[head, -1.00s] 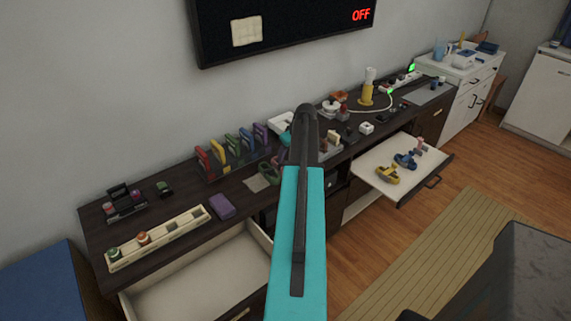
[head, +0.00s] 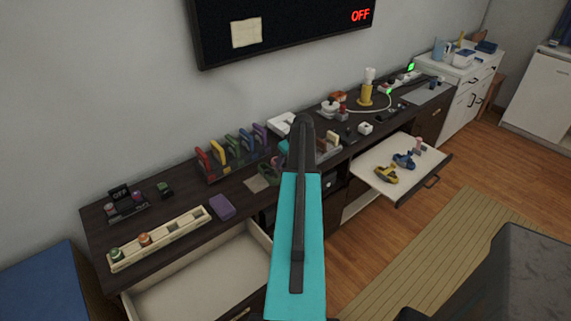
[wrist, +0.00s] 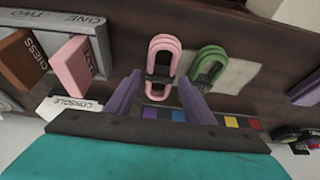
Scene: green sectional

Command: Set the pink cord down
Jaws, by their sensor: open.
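The pink cord (wrist: 164,47) is a bundled loop with a dark band around its middle, and in the wrist view it lies against the dark countertop. My gripper (wrist: 160,79) is open, its two purple fingers spread on either side of the cord's near end; I cannot tell whether they touch it. A green cord (wrist: 207,66) of the same kind lies just right of the pink one, by a pale patch; it also shows in the head view (head: 268,172).
A brown CHESS block (wrist: 22,57) and a pink block (wrist: 76,62) stand left of my gripper, with a CONSOLE label (wrist: 72,104) near them. A rack of coloured upright pieces (head: 232,150) stands behind the green cord. Open drawers (head: 205,285) (head: 395,168) jut out from the counter.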

